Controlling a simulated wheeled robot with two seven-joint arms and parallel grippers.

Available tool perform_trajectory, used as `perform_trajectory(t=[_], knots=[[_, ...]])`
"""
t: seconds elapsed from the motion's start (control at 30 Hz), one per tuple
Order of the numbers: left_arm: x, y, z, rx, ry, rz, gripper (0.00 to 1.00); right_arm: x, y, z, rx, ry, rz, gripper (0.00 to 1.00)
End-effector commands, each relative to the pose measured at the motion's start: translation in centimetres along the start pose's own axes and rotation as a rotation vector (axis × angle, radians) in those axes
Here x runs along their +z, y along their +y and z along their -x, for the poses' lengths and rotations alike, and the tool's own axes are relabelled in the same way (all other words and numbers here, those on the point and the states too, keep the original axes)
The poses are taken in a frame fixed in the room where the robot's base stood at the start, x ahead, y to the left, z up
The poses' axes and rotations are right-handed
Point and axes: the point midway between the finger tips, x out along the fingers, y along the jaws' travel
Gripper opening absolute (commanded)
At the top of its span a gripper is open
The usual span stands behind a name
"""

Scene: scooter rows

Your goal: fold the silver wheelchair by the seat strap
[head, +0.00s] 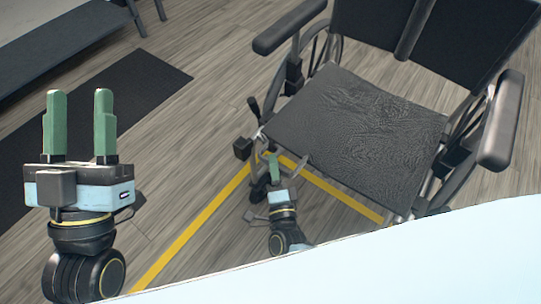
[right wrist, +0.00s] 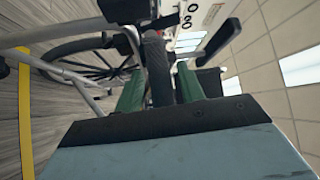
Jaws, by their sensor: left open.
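The wheelchair stands unfolded at the right of the head view, with a flat black seat (head: 355,125), a black backrest (head: 455,35) and two armrests. A small grey loop (head: 304,162) shows at the seat's front edge; I cannot tell if it is the strap. My left gripper (head: 80,125) is open and empty, away from the chair. My right gripper (head: 268,168) is low by the seat's front left corner. In the right wrist view its green fingers (right wrist: 160,90) stand apart on either side of a dark part (right wrist: 157,65) of the chair, which I cannot name for sure.
A yellow floor line (head: 200,222) makes a corner under the chair's front. A dark mat (head: 110,100) lies at the left, with a dark bench (head: 60,45) behind it. The wood floor between mat and chair is clear. A chair wheel (right wrist: 85,60) shows in the right wrist view.

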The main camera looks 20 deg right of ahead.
Motion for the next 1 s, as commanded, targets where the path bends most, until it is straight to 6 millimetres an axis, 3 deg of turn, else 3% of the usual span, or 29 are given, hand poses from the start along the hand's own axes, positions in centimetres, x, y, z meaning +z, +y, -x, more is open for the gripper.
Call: perform_trajectory(t=[0.33, 0.63, 1.0], knots=[[0.13, -0.01, 0.01, -0.001, -0.010, 0.000, 0.47, -0.09, 0.01, -0.25, 0.002, 0.000, 0.001, 0.38], [0.16, -0.01, 0.14, -0.001, -0.011, 0.001, 0.47, -0.07, 0.00, -0.24, 0.001, 0.000, 0.001, 0.00], [0.15, 0.00, 0.06, -0.001, -0.018, 0.001, 0.47, -0.23, -0.25, -0.14, -0.003, 0.001, -0.003, 0.00]])
